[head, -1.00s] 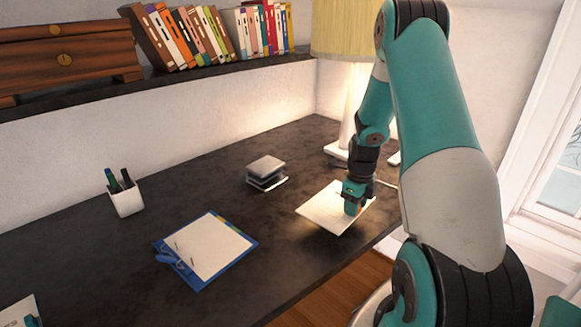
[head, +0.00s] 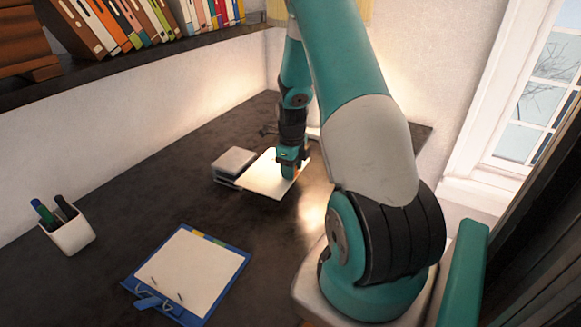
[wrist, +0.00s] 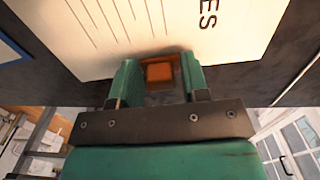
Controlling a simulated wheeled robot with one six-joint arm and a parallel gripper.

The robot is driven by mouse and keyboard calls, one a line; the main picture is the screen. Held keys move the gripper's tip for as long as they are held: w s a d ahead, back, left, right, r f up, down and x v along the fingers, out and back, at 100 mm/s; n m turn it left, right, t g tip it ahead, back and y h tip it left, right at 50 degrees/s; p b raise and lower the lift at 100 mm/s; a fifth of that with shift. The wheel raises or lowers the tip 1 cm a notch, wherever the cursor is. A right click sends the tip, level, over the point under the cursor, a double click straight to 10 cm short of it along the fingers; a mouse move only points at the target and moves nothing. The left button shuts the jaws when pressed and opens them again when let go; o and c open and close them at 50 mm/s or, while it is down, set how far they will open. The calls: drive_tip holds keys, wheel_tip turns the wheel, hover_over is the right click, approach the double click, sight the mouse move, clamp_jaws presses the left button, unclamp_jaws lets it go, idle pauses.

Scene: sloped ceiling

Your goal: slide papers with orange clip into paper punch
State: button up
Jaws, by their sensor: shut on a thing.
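The papers (head: 262,181) are a white sheet or stack over the dark desk, with printed lines and lettering in the wrist view (wrist: 190,30). The orange clip (wrist: 160,73) is on the papers' near edge, between my gripper's fingers. My gripper (head: 290,172) is shut on the clip and points down. The paper punch (head: 234,163) is a grey block on the desk, just left of the papers. The papers' left edge is at or very near the punch; I cannot tell whether it is inside the slot.
A blue clipboard (head: 190,272) with paper lies front left on the desk. A white pen cup (head: 68,232) stands at the left. A shelf with books (head: 130,25) runs along the wall. The desk between clipboard and punch is clear.

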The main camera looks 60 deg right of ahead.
sight(260, 165)
drive_tip(key=shift+s+f+b, duration=0.1)
drive_tip(key=shift+f+b, duration=1.8)
drive_tip(key=shift+f, duration=0.95)
drive_tip(key=shift+w+r, duration=0.1)
drive_tip(key=shift+w, duration=0.4)
drive_tip(key=shift+w+a, duration=0.25)
drive_tip(key=shift+w, duration=1.4)
drive_tip(key=shift+w+a, duration=0.3)
drive_tip(key=shift+w, duration=1.35)
drive_tip(key=shift+w+a, duration=0.25)
drive_tip(key=shift+w, duration=1.4)
drive_tip(key=o, duration=1.1)
drive_tip(key=shift+c, duration=0.2)
